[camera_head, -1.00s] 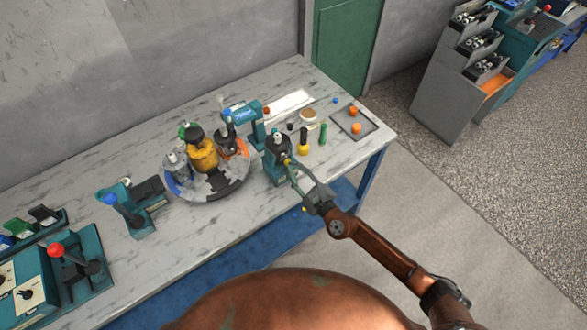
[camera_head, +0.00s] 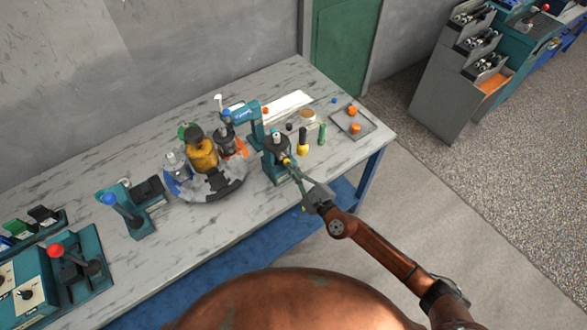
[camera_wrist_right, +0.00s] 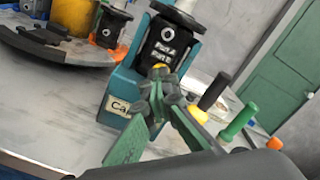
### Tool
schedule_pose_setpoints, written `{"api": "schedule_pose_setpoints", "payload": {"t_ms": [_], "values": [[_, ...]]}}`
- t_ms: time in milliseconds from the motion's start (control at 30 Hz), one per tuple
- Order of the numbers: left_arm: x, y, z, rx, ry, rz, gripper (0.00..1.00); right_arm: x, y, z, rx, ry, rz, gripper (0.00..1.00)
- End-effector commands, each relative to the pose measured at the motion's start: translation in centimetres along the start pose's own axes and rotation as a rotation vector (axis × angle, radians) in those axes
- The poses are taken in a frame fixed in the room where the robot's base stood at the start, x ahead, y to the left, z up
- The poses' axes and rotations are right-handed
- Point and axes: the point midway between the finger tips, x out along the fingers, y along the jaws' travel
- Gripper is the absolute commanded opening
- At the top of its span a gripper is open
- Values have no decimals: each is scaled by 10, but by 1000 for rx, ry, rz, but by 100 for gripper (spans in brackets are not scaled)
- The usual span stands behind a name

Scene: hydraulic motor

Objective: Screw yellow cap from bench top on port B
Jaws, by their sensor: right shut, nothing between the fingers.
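The dark motor block (camera_head: 276,146) stands in a teal fixture (camera_head: 269,167) near the bench's front edge; it also shows in the right wrist view (camera_wrist_right: 169,45). A yellow cap (camera_head: 287,161) is at the block's front face; in the right wrist view the cap (camera_wrist_right: 160,67) is just beyond my fingertips. Port lettering is on the block, but I cannot read it surely. My right gripper (camera_head: 296,172) is shut and empty in front of the cap; its green fingers converge in the wrist view (camera_wrist_right: 157,88). Whether the tips touch the cap is unclear. My left gripper is out of view.
A black-and-yellow tool (camera_head: 303,142) and a green-handled one (camera_head: 322,134) stand right of the fixture. A tray (camera_head: 367,128) holds orange pieces. A round turntable (camera_head: 215,193) with several parts stands left. Bare bench lies in front of the turntable.

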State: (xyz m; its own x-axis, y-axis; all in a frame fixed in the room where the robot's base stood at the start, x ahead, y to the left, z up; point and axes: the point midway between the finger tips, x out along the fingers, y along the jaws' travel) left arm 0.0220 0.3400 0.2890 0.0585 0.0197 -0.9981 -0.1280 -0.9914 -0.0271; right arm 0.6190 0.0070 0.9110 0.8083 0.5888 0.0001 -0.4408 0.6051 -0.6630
Motion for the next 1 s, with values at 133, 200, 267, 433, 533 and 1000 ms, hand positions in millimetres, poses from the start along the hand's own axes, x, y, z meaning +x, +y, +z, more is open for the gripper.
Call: {"api": "schedule_pose_setpoints", "payload": {"t_ms": [133, 200, 267, 433, 533, 1000], "values": [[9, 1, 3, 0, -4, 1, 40, 3, -1, 2, 151, -7, -7, 0], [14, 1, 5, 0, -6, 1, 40, 3, -1, 2, 261, -7, -6, 0], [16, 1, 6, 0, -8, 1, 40, 3, -2, 2, 351, -6, -6, 0], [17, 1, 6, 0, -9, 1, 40, 3, -4, 4, 493, -6, -5, 0], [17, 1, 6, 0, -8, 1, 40, 4, -5, 5, 493, -7, -5, 0], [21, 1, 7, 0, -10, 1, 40, 4, -6, 5, 893, -7, -4, 0]]}}
